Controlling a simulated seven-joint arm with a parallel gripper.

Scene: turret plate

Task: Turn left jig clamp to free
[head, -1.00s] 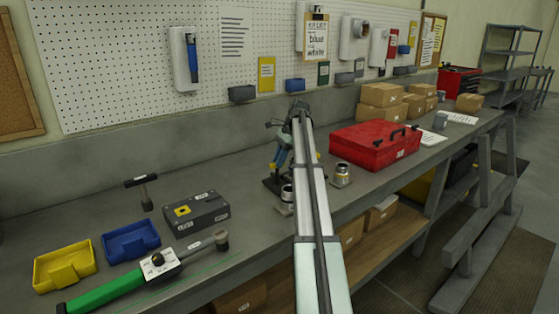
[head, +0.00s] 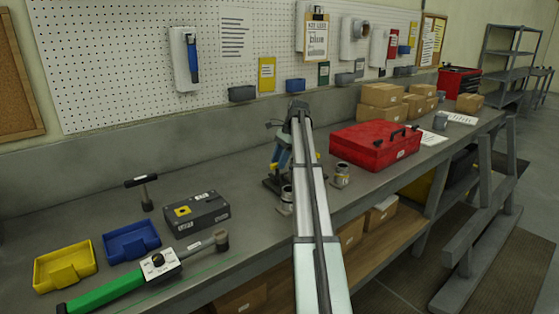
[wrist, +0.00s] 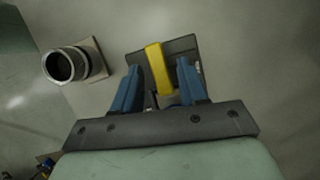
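My gripper (wrist: 159,66) has two blue fingers. They stand apart on either side of a yellow bar-shaped handle (wrist: 157,68), with a narrow gap on each side. The handle sits over a dark plate (wrist: 182,47) on the bench and looks like a clamp lever. I cannot tell from these views whether it is the left jig clamp. In the head view my gripper (head: 282,160) is low over a dark base (head: 272,185), and my arm hides much of it. A metal cylinder on a pale square base (wrist: 66,65) stands left of the fingers in the wrist view.
Two metal cylinders, one left (head: 286,197) and one right (head: 342,173) of my arm, stand close by. A red case (head: 372,147) lies to the right. A grey box (head: 197,212), blue tray (head: 130,242) and green-handled tool (head: 105,292) lie to the left.

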